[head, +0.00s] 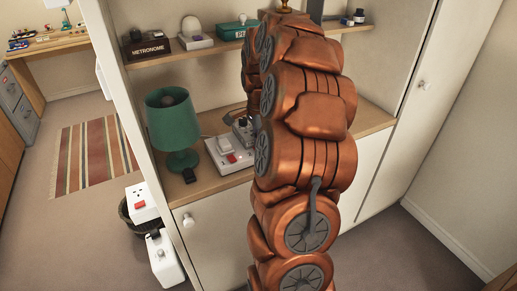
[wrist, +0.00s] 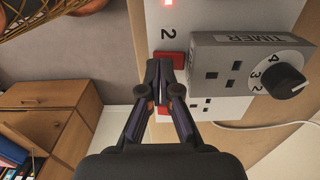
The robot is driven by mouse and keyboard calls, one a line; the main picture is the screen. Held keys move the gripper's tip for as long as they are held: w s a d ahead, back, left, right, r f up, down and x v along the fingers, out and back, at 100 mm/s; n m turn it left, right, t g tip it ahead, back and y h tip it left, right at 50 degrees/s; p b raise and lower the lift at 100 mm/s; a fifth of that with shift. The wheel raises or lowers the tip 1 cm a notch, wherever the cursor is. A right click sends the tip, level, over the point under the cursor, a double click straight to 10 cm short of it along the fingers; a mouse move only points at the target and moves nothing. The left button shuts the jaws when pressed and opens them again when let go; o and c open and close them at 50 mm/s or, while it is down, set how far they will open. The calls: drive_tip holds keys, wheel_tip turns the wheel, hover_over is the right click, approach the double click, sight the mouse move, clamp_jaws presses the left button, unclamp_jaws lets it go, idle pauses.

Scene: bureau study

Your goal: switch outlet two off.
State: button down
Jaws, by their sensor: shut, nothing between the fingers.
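In the wrist view, a white power strip (wrist: 217,12) carries a black "2". Beside the "2" is a red switch (wrist: 172,57), partly covered by my fingertips. My gripper (wrist: 165,66) is shut and empty, its tips at the edge of that switch; I cannot tell whether they touch it. A second red patch (wrist: 163,112) shows behind the fingers. A red light (wrist: 168,2) glows at the top edge. In the head view, the strip (head: 217,152) lies on the wooden shelf, and my arm hides part of it.
A grey timer (wrist: 230,62) with a black dial sits on the strip, right beside my fingers. The metronome (head: 147,47) is on the upper shelf.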

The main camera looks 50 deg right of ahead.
drive_tip(key=shift+r, duration=2.95)
